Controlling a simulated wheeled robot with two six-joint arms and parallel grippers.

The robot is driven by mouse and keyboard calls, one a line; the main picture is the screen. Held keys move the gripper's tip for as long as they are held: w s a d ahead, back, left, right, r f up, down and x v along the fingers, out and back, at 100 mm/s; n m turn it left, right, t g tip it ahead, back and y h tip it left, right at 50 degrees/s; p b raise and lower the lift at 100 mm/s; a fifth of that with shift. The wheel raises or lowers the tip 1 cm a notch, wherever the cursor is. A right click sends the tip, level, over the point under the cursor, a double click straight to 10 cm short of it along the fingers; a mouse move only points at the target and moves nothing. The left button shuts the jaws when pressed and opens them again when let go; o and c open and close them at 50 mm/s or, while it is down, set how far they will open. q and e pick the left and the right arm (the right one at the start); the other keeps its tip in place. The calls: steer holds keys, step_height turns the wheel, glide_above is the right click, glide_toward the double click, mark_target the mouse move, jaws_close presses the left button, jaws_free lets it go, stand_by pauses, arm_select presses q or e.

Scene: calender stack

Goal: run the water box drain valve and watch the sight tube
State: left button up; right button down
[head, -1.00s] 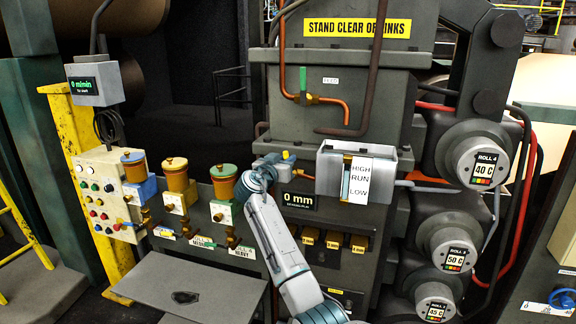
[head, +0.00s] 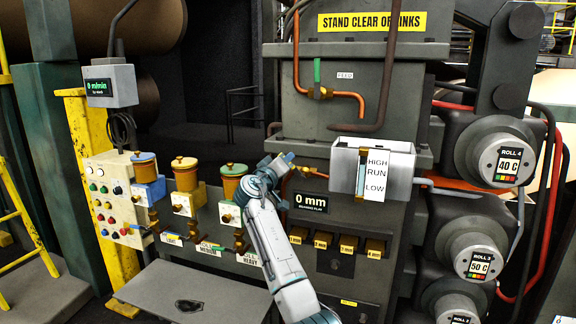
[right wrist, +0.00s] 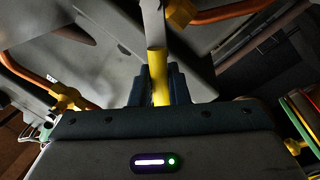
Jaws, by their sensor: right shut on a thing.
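The grey water box (head: 345,152) is mounted on the front of the dark machine. Its sight tube (head: 362,172) stands upright beside a white HIGH, RUN, LOW scale (head: 376,174). The liquid level in the tube is too small to tell. My right gripper (head: 283,162) is left of the box, at the drain valve, and hides most of it. In the right wrist view the yellow valve handle (right wrist: 159,75) stands between the dark fingers, and the gripper is shut on it. My left gripper is not in view.
Several coloured pots (head: 185,172) and a button panel (head: 118,205) stand to the left. Roll housings (head: 480,165) with red hoses are to the right. A flat grey lid (head: 190,290) is in front.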

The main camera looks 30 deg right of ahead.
steer(key=shift+w+a, duration=0.1)
stand_by(0.5)
steer(key=c, duration=1.4)
jaws_free()
steer(key=shift+f, duration=0.1)
steer(key=shift+c, duration=0.2)
steer(key=shift+a, duration=0.1)
steer(key=b+v, duration=0.4)
steer(key=v, duration=0.6)
steer(key=shift+s+a, duration=0.2)
steer(key=shift+s, duration=0.05)
stand_by(4.0)
